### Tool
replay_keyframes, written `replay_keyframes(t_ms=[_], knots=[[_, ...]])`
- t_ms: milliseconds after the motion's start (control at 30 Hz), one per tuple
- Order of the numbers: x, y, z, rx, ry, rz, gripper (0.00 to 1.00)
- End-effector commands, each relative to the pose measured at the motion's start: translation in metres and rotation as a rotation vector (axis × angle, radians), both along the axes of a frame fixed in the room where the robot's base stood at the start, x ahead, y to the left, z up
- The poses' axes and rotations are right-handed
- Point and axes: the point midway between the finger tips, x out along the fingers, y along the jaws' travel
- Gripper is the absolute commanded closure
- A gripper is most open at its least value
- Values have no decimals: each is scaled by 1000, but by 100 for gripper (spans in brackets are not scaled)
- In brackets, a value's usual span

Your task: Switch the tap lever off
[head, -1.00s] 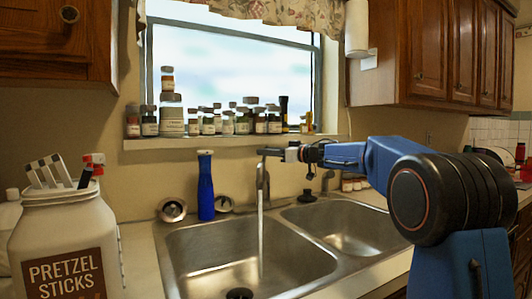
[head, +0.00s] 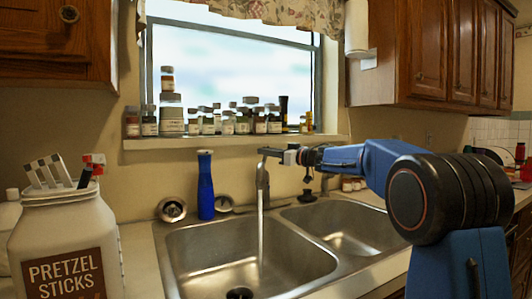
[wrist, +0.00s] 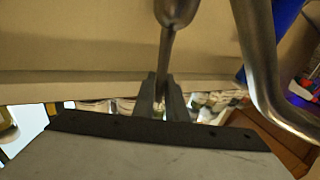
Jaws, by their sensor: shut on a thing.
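The metal tap (head: 262,181) stands behind the sink, with a stream of water (head: 261,235) falling from it into the left basin. My gripper (head: 268,152) is at the top of the tap in the head view, where the lever is too small to make out clearly. In the wrist view, my gripper (wrist: 162,98) is shut on the thin metal tap lever (wrist: 167,50), with a finger on each side of it. The curved tap spout (wrist: 262,70) shows to the right there, apart from the fingers.
The double sink (head: 190,268) lies below. A blue bottle (head: 206,186) stands left of the tap. Small jars (head: 228,123) line the windowsill. A pretzel jar (head: 65,235) stands at the front left. The space above the basins is clear.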

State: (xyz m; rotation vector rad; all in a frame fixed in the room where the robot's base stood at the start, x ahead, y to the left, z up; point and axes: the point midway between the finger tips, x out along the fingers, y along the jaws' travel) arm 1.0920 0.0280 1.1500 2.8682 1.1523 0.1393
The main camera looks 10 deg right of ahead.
Motion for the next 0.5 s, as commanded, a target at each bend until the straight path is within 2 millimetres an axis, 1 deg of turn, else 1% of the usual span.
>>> replay_keyframes(t_ms=[500], knots=[[-18,-11,-12,152,-228,1,100]])
